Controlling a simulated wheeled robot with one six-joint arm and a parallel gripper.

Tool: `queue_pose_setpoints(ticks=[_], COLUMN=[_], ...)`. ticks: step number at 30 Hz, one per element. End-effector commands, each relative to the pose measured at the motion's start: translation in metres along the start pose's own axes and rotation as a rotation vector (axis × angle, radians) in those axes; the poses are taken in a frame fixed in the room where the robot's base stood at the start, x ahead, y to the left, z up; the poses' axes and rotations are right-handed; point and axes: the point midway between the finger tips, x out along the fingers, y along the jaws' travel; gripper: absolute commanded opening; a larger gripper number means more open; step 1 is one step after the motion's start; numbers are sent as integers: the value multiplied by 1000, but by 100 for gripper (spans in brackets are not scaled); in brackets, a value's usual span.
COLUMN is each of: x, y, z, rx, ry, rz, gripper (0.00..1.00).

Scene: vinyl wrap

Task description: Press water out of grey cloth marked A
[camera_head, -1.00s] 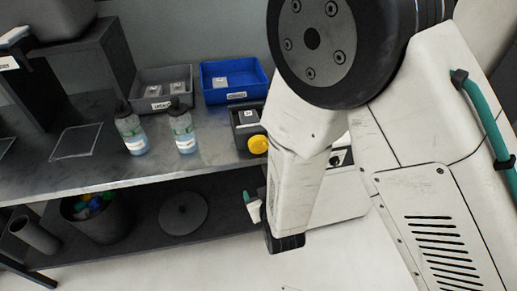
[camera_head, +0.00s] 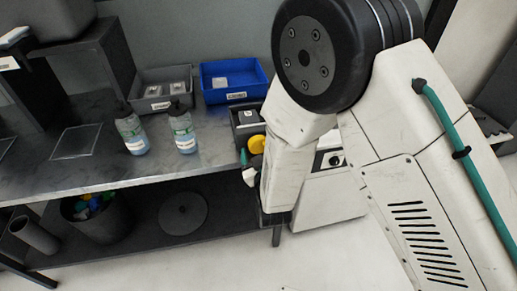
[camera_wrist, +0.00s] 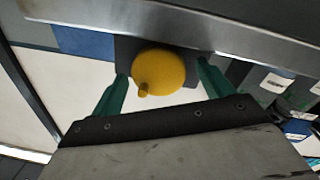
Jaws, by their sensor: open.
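Grey folded pieces with small white tags lie in the grey bin (camera_head: 160,76), in the blue bin (camera_head: 232,96) and in a dark holder (camera_head: 246,130); the tag letters are too small to read, so I cannot tell which is the cloth marked A. A yellow round thing (camera_head: 256,144) is at the dark holder's front, near the bench edge. In the wrist view the yellow thing (camera_wrist: 159,72) appears between the teal fingers of my gripper (camera_wrist: 162,80). They are spread, with gaps on both sides. In the head view my arm hides most of the gripper.
Two spray bottles (camera_head: 131,134) (camera_head: 183,132) stand on the metal bench (camera_head: 95,165). A clear flat sheet (camera_head: 76,141) lies to their left. A bucket (camera_head: 98,222) and a dark round lid (camera_head: 183,213) are on the lower shelf. A white cabinet (camera_head: 330,200) stands behind my arm.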

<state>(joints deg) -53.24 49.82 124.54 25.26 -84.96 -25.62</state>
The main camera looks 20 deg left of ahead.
Motion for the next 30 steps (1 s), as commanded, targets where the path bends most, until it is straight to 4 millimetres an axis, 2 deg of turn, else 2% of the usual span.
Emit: queue_pose_setpoints(ticks=[8, 9, 13, 14, 23, 30], x=[3, 3, 3, 3, 2, 2], y=[0, 0, 0, 0, 0, 0], z=[0, 0, 0, 0, 0, 0], rx=[0, 0, 0, 0, 25, 139], ry=[-1, -1, -1, -1, -2, -9], rz=[-1, -1, -1, -1, -2, -5], gripper=[79, 74, 37, 34, 35, 35])
